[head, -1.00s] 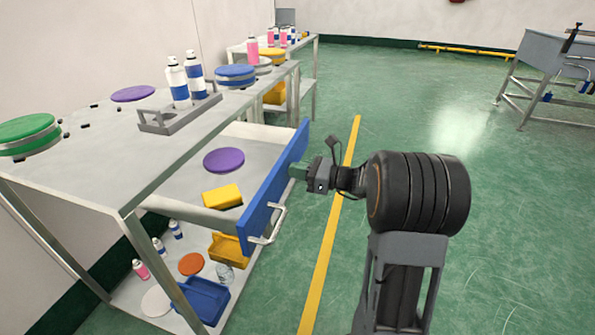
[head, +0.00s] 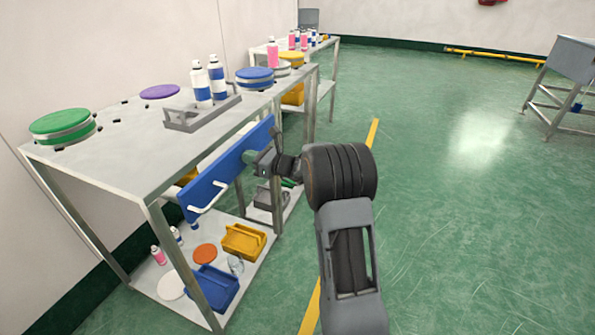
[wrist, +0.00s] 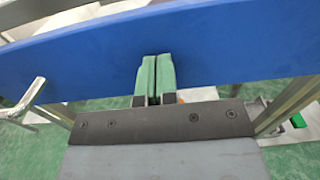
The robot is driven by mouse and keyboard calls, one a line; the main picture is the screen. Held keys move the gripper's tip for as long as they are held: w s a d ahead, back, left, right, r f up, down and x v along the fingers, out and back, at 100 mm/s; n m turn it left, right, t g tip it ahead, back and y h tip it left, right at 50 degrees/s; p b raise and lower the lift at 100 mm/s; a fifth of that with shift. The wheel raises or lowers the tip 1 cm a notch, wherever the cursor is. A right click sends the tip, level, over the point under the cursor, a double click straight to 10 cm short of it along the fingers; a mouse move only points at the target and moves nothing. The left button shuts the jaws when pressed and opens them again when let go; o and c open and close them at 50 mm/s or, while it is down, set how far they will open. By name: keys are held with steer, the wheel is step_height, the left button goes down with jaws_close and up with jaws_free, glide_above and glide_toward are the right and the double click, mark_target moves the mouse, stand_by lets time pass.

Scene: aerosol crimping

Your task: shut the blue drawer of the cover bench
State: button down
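The cover bench (head: 130,150) stands on the left in the head view. Its blue drawer front (head: 215,180) stands a short way out from the bench, with a narrow strip of the drawer's inside showing behind it. The silver bar handle (head: 210,197) is on its near part; it also shows at the left in the wrist view (wrist: 24,100). My gripper (head: 249,157) is at the outer face of the drawer front, beyond the handle. In the wrist view its two green fingers (wrist: 154,75) are pressed together with nothing between them, their tips at the blue panel (wrist: 90,60).
Colored round lids, bottles in a grey rack (head: 200,112) and small parts stand on the bench top. The lower shelf holds a blue bin (head: 212,287) and a yellow bin (head: 243,240). Green floor on the right is clear. A grey table (head: 570,75) stands far right.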

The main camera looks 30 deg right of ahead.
mark_target(237, 153)
steer(key=x, duration=0.4)
steer(key=shift+a+r, duration=0.3)
